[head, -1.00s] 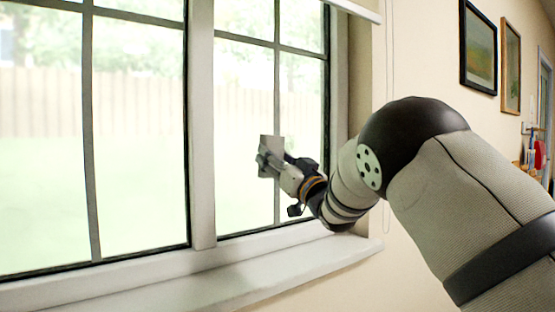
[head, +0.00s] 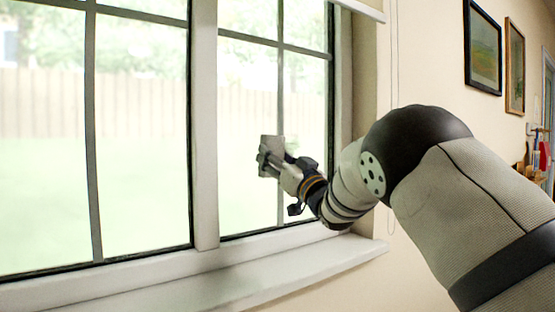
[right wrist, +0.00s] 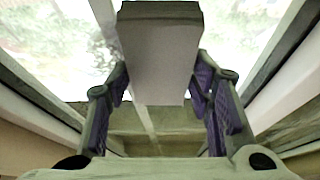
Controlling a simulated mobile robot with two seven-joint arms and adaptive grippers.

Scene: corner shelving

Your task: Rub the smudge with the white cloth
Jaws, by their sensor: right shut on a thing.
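The white cloth shows as a pale grey, flat block in the right wrist view (right wrist: 160,60), and as a small grey patch in the head view (head: 273,142). My right gripper (head: 268,160) is shut on it, with a finger on each side of the cloth in the right wrist view (right wrist: 160,82). The gripper holds the cloth in front of the right window pane, by the vertical bar. I cannot tell whether the cloth touches the glass. I cannot make out the smudge; the cloth and gripper hide part of the pane. My left gripper is not in view.
A thick white post (head: 204,120) divides the window left of the gripper. The white sill (head: 250,275) juts out below my right arm. The wall on the right bears two framed pictures (head: 482,47). The left pane (head: 140,150) is clear.

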